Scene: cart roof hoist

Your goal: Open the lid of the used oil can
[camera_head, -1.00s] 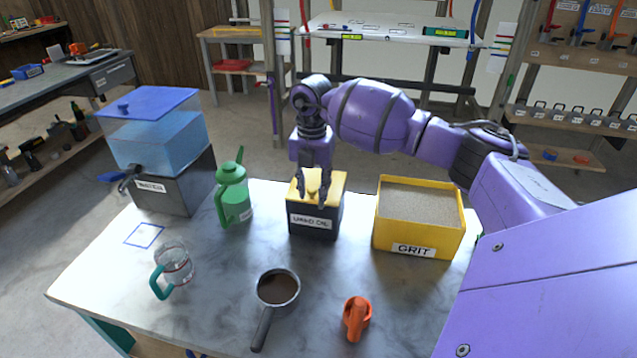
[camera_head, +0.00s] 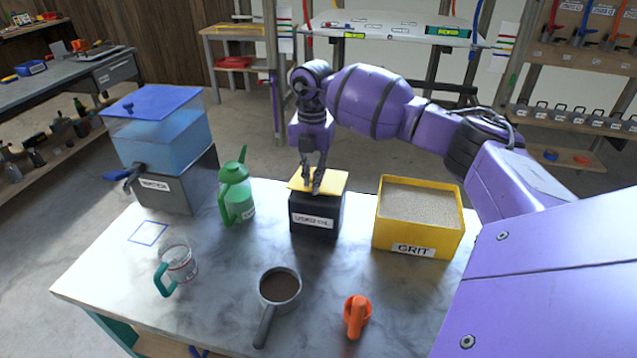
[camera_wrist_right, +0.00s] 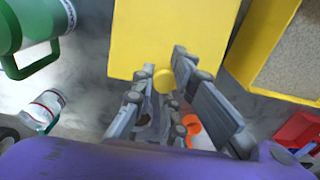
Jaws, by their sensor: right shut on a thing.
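The used oil can (camera_head: 317,221) is a dark box labelled "USED OIL" at the middle of the table. Its yellow lid (camera_head: 334,181) lies on top and looks closed. My right gripper (camera_head: 316,190) points down over the lid. In the right wrist view its fingers (camera_wrist_right: 165,85) are shut on the round yellow knob (camera_wrist_right: 165,79) of the lid (camera_wrist_right: 180,35). The fingers hide part of the knob. My left gripper is not in view.
A yellow grit box (camera_head: 418,220) stands right of the can, and a green jug (camera_head: 236,196) stands left. A water tank (camera_head: 162,140), glass jug (camera_head: 179,264), pan (camera_head: 279,287) and orange object (camera_head: 357,314) surround it. Bare table lies in front of the can.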

